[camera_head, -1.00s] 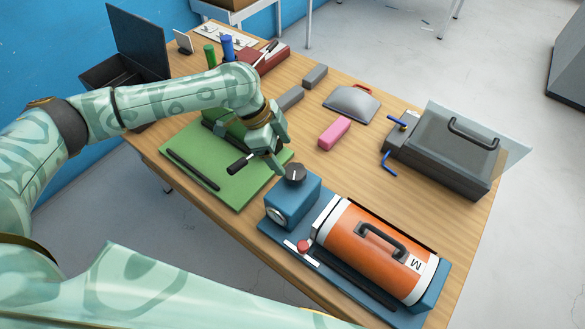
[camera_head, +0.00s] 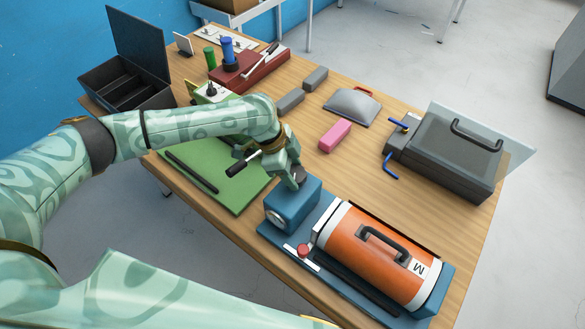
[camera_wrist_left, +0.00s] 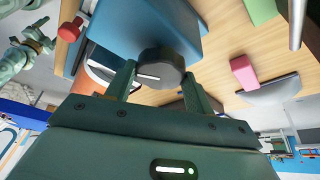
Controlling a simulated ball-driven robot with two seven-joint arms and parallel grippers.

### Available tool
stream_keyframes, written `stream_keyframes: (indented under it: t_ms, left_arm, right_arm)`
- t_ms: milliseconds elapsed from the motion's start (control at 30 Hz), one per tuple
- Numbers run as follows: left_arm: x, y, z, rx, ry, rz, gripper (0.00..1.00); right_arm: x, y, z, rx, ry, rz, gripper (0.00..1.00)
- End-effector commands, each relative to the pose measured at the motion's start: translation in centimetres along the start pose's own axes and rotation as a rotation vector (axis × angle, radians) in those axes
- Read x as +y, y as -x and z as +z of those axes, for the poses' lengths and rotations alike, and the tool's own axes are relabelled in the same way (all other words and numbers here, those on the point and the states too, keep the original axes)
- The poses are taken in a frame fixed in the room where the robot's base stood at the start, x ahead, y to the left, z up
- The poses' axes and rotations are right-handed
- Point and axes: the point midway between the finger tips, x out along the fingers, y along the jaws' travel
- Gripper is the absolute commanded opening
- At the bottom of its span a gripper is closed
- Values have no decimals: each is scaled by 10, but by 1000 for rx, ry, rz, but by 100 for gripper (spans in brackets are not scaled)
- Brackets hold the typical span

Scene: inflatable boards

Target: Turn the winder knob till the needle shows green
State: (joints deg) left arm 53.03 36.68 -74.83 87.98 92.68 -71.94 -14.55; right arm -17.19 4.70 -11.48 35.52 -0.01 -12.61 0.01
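The dark round winder knob (camera_head: 300,174) sits on top of a blue box (camera_head: 292,204) at the table's near edge. A round gauge (camera_head: 277,217) is on the box's front; its needle is too small to read. My left gripper (camera_head: 298,180) is at the knob, pointing down. In the left wrist view the knob (camera_wrist_left: 160,68), with a white mark, lies between the two fingers (camera_wrist_left: 158,72). The fingers stand apart on either side; firm contact does not show. My right gripper seems to show small at the left wrist view's upper left (camera_wrist_left: 36,42), its fingers unclear.
An orange cylinder (camera_head: 368,252) with a black handle lies right of the blue box, near a red button (camera_head: 303,250). A green board (camera_head: 212,180) is to the left. A pink block (camera_head: 335,135) and a grey case (camera_head: 450,165) stand behind. Bare wood lies between.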

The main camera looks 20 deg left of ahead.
Motion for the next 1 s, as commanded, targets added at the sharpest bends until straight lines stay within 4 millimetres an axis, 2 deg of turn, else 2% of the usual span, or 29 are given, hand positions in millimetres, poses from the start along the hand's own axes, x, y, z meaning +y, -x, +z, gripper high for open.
stream_keyframes:
  t_ms: [267, 433, 1000]
  left_arm:
    - [-1, 1, 0, 0, -32, 14, 30]
    - [-1, 1, -1, 2, -111, 48, 30]
    - [-4, 0, -3, 4, -589, 244, 30]
  right_arm:
    - [0, 2, 0, 0, 0, 0, 75]
    - [0, 5, -1, 1, 0, 0, 75]
    - [-2, 10, -3, 4, -2, -3, 75]
